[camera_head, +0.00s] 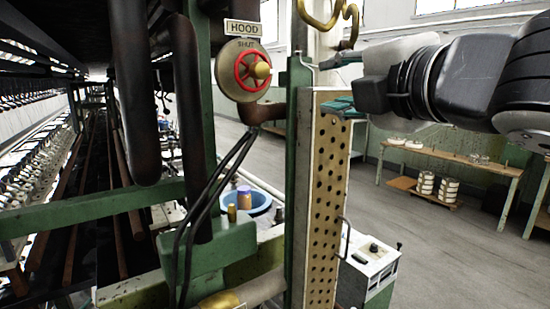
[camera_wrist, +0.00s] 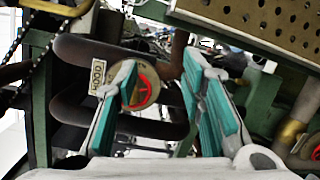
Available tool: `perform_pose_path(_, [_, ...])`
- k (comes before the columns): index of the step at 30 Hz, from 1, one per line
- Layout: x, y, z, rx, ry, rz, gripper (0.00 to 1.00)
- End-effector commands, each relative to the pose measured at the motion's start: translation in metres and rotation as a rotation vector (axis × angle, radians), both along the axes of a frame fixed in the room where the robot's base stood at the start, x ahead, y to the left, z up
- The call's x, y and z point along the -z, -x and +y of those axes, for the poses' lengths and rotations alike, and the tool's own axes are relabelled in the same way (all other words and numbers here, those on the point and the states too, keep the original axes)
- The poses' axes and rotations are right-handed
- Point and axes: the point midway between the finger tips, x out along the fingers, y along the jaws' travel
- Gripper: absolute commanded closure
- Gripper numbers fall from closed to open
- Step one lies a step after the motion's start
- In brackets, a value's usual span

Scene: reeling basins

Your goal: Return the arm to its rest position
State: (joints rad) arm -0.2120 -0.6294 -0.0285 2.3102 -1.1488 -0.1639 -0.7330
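My gripper (camera_head: 327,85) is at the upper right of the head view, at the end of my arm reaching in from the right. Its two teal-padded fingers are apart with nothing between them. The wrist view also shows the open fingers of my gripper (camera_wrist: 160,62). The red handwheel (camera_head: 253,70) under the HOOD plate (camera_head: 243,28) is to the left of my gripper, apart from it. In the wrist view the handwheel (camera_wrist: 142,88) appears beyond the fingers, partly hidden by the left one.
A perforated panel (camera_head: 328,200) on a green post (camera_head: 298,150) stands close below and left of my gripper. Dark pipes (camera_head: 190,120) fill the left. A white cabinet (camera_head: 370,270) stands below. A bench (camera_head: 450,158) stands behind open floor (camera_head: 450,250) at right.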

Motion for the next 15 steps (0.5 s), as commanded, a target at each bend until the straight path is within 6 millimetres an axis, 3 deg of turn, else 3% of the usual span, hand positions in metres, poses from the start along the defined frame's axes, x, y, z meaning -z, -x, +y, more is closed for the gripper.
perform_pose_path(3, [0.042, 0.001, -0.063, 0.279, -0.315, 0.206, 0.63])
perform_pose_path(7, [0.11, 0.029, -0.116, 0.596, -0.677, 0.446, 0.63])
perform_pose_path(11, [0.179, 0.079, -0.137, 0.892, -1.006, 0.679, 0.63])
perform_pose_path(15, [0.232, 0.134, -0.129, 1.152, -1.269, 0.894, 0.63])
